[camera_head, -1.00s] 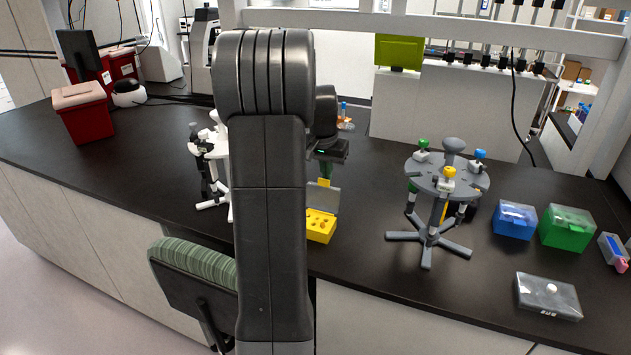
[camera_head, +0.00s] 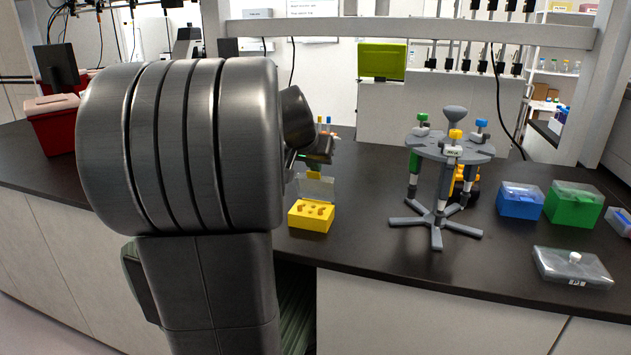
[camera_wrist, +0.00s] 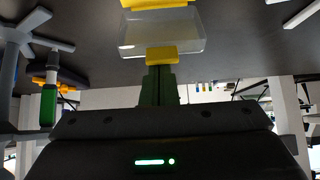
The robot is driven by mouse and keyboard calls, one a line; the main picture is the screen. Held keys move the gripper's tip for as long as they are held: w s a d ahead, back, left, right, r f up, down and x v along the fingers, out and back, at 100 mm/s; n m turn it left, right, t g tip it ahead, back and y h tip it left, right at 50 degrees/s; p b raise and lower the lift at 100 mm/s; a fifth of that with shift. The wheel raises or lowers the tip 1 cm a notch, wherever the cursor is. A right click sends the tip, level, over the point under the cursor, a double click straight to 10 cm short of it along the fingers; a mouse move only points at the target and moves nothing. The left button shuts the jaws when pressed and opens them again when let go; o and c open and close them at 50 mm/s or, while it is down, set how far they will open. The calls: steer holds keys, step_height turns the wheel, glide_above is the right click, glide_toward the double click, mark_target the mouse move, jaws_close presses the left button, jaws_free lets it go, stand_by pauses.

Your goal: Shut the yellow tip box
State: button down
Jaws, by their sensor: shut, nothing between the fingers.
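The yellow tip box (camera_head: 311,215) stands on the black bench in the head view, its holed yellow top exposed. Its clear lid (camera_head: 316,188) stands raised at the back, so the box is open. The lid also shows in the wrist view (camera_wrist: 160,33), with a small yellow tab (camera_wrist: 161,54) at its edge. Part of the yellow base shows at the top of that view. My gripper (camera_wrist: 160,84) is shut and empty, its fingers beside the yellow tab; I cannot tell whether they touch. In the head view my gripper is just behind and above the lid, partly hidden by my arm.
A grey pipette stand (camera_head: 440,185) is right of the box. A blue box (camera_head: 520,201), a green box (camera_head: 573,206) and a clear-lidded box (camera_head: 571,267) are farther right. A red bin (camera_head: 60,120) stands at left. Bench between box and stand is clear.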

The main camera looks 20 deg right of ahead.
steer(key=shift+s+a+f+t+h+b, duration=0.65)
steer(key=shift+s+t+b, duration=0.25)
steer(key=shift+b, duration=2.8)
steer(key=shift+s+a+f+t+h+b, duration=0.65)
steer(key=shift+s+t+b, duration=0.25)
steer(key=shift+b, duration=2.8)
steer(key=shift+s+a+f+b, duration=0.3)
steer(key=shift+s+f+b, duration=0.3)
steer(key=shift+b, duration=0.65)
steer(key=shift+s+a+f+b, duration=0.35)
steer(key=shift+f+b, duration=0.5)
steer(key=shift+b, duration=0.35)
steer(key=shift+s+a+f+b, duration=0.25)
steer(key=shift+s+f+b, duration=0.4)
steer(key=shift+b, duration=0.6)
steer(key=shift+w, duration=0.1)
steer(key=shift+f, duration=0.1)
